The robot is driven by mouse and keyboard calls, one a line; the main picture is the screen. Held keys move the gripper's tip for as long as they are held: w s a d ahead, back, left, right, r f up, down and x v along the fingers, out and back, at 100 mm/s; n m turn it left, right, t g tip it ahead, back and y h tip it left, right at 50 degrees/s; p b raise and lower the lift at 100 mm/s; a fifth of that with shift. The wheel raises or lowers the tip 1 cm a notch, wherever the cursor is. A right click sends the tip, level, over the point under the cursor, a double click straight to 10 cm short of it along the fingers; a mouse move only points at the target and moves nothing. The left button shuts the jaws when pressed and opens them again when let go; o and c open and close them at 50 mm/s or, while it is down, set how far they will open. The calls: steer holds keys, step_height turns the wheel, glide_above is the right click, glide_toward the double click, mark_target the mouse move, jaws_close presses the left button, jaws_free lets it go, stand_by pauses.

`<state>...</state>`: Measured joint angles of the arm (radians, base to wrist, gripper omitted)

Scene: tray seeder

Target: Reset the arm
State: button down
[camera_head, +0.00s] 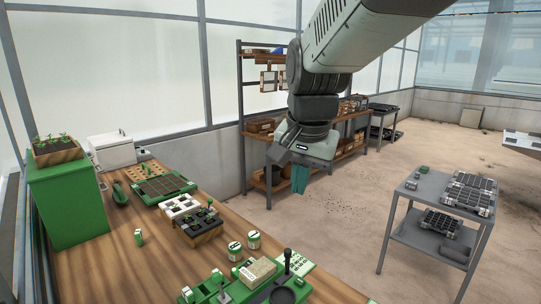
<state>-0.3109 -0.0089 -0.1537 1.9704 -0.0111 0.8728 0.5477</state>
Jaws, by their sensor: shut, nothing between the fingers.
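My arm comes in from the top of the view and bends down at the elbow. My gripper (299,190) hangs at its end, pointing down. Its teal fingers are shut with nothing between them. It is in the air, up and right of the wooden bench (120,262), with the shelf and floor behind it. It touches nothing that I can see.
On the bench are a green seeding tray (162,188), a dark tray with seedlings (200,232), tins (254,240) and a green device (225,290). A green cabinet (68,205) stands left. A grey cart (407,222) stands right. Sandy floor between is clear.

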steer(key=s+d+n+t, duration=0.1)
steer(key=s+d+n, duration=0.1)
steer(key=s, duration=0.8)
steer(key=s+d+r+n+t, duration=0.1)
steer(key=s+d+n, duration=0.1)
steer(key=s, duration=0.8)
steer(key=shift+s+d+n+h, duration=0.15)
steer(key=shift+d+n+h, duration=0.2)
steer(key=shift+d, duration=0.55)
